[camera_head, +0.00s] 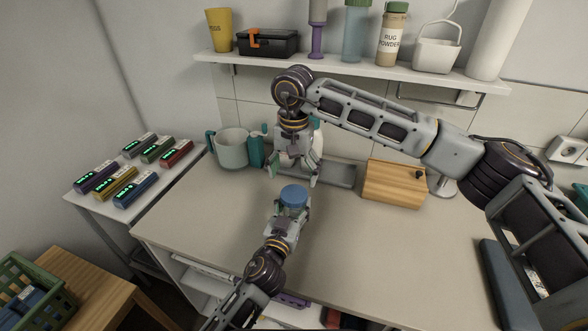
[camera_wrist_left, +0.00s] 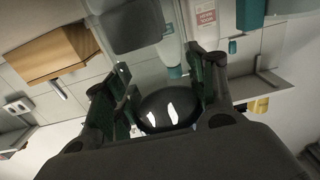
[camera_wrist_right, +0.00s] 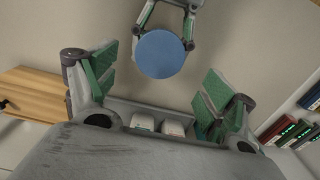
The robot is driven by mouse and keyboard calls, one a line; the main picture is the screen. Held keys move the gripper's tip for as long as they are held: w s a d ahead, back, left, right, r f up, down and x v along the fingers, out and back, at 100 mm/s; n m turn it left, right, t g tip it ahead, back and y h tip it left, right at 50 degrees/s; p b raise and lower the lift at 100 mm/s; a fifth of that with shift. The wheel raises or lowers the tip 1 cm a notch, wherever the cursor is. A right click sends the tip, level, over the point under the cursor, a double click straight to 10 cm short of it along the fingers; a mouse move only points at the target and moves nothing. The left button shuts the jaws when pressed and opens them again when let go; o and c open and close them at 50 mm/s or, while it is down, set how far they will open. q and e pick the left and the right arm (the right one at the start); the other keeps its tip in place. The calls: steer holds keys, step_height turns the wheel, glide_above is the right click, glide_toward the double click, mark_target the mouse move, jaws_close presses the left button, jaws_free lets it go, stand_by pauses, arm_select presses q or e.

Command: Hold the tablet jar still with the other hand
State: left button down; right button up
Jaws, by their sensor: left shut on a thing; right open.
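The tablet jar shows its round blue lid (camera_head: 294,195) above the counter in the head view; its body is mostly hidden by the fingers. My left gripper (camera_head: 292,210) is shut on the jar from the front side. In the left wrist view a dark glossy rounded body (camera_wrist_left: 168,112) sits between its fingers. My right gripper (camera_head: 294,170) is open and empty, behind and above the lid, pointing down. In the right wrist view the blue lid (camera_wrist_right: 161,54) lies ahead of its open fingers, apart from them, with the left gripper's fingers around the jar.
A grey tray (camera_head: 335,175) lies behind the right gripper. A wooden box (camera_head: 394,184) stands to the right, a pale mug-like container (camera_head: 231,150) to the left. A shelf (camera_head: 350,71) with bottles runs above. The front counter (camera_head: 365,245) is clear.

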mark_target(294, 193)
steer(key=shift+f, duration=3.5)
steer(key=c, duration=1.1)
steer(key=shift+o, duration=0.2)
